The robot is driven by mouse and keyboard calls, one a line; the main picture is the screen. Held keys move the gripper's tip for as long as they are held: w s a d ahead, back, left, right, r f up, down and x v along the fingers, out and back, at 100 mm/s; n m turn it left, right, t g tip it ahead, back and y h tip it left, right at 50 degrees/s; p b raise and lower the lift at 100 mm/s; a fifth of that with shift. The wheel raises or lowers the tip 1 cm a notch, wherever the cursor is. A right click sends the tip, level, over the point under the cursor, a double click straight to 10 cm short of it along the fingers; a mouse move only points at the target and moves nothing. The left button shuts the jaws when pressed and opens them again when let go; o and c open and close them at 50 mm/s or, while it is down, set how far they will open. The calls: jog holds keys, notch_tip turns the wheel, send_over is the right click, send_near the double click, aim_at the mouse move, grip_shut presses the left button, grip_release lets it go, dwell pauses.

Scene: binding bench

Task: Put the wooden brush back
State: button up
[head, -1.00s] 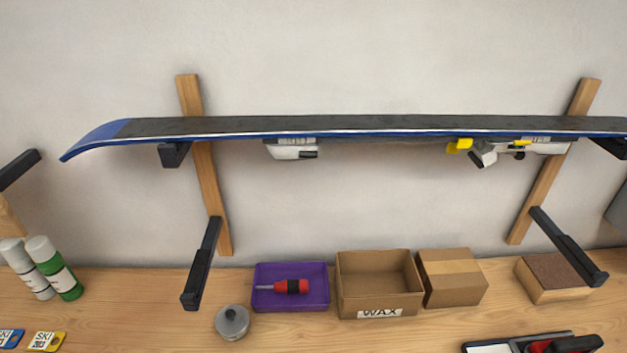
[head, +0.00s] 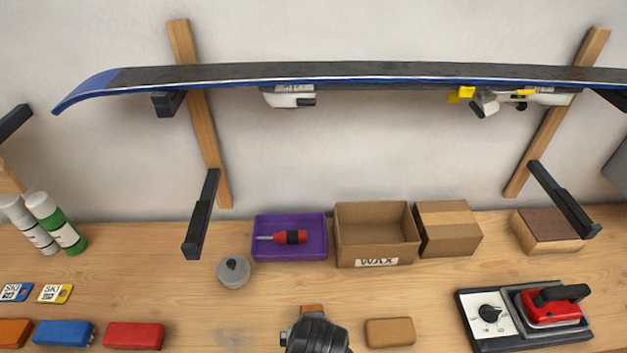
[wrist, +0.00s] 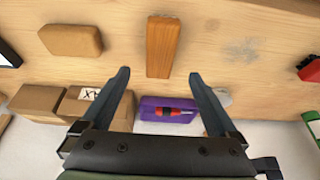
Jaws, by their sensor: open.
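A long orange-brown wooden block (wrist: 163,46), which looks like the wooden brush, lies on the bench. My gripper (wrist: 159,73) is open and empty, above the bench.
A tan block (head: 390,331) lies just right of my gripper. Behind are a purple tray (head: 262,250) with a screwdriver, an open WAX box (head: 350,245), a closed carton and a grey pot (head: 233,271). A red iron (head: 550,309) stands right. A ski hangs above.

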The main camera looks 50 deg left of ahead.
jog(key=w+d+r+m+t+y, duration=0.15)
jog(key=w+r+t, duration=0.25)
jog(key=w+r, duration=0.45)
jog(key=w+d+r+m+t, duration=0.2)
jog(key=w+r+t, duration=0.3)
jog(key=r, duration=0.7)
jog(key=w+d+r+m+t, duration=0.1)
jog(key=w+d+r+t, duration=0.15)
jog(key=r, duration=0.55)
jog(key=w+d+r+m+t, duration=0.1)
jog(key=w+d+r+t, duration=0.15)
jog(key=r, duration=0.55)
jog(key=s+d+r+m+t+h, duration=0.1)
jog(key=s+d+r+t, duration=0.2)
jog(key=r, duration=0.6)
jog(key=s+d+r+m+t+h, duration=0.2)
jog(key=s+d+r+t, duration=0.2)
jog(key=r, duration=0.5)
jog(key=s+d+r+m+t+h, duration=0.1)
jog(key=s+d+r+t+h, duration=0.1)
jog(key=r, duration=0.7)
jog(key=s+d+t, duration=0.1)
jog(key=s+d, duration=0.1)
jog(key=d, duration=0.1)
jog(key=shift+d+r, duration=0.15)
jog(key=shift+d, duration=0.1)
jog(key=shift+m, duration=0.25)
